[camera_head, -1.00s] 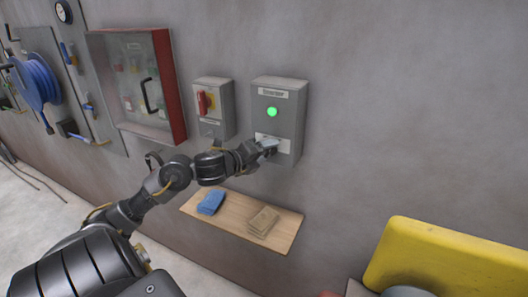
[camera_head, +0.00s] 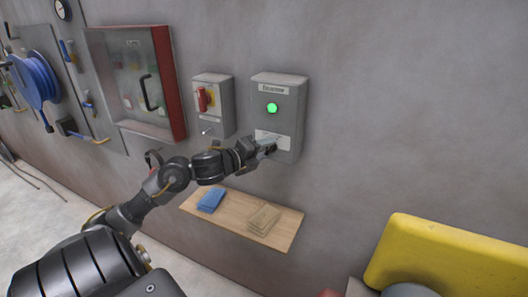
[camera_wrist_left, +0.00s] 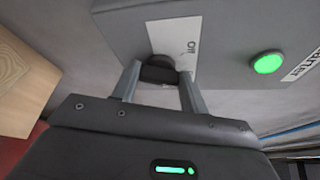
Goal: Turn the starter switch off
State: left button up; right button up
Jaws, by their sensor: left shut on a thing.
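The grey starter box (camera_head: 291,132) is on the wall in the head view, with a lit green lamp (camera_head: 272,108) and a white label on its lower front. The lamp also shows lit in the wrist view (camera_wrist_left: 267,63). My left gripper (camera_head: 268,146) is at the lower front of this box. In the left wrist view its two fingers (camera_wrist_left: 160,80) are shut on the black switch knob (camera_wrist_left: 158,70). The knob's exact pointing is hard to tell. My right gripper is not in view.
A smaller grey box (camera_head: 223,120) with a red handle (camera_head: 202,99) is left of the starter box. A red-framed glass cabinet (camera_head: 166,70) hangs further left. A wooden shelf (camera_head: 285,239) with blue and tan cloths is below. A yellow object (camera_head: 440,255) stands lower right.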

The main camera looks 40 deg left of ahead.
pick_arm(q)
jog(key=n+t+b, duration=0.1)
jog(key=n, duration=0.2)
jog(key=n+t+b, duration=0.1)
jog(key=n, duration=0.2)
jog(key=f+n+t+b, duration=0.1)
jog(key=n, duration=0.2)
jog(key=shift+n+t, duration=0.4)
dwell(0.4)
jog(key=o, duration=1)
jog(key=shift+s, duration=0.1)
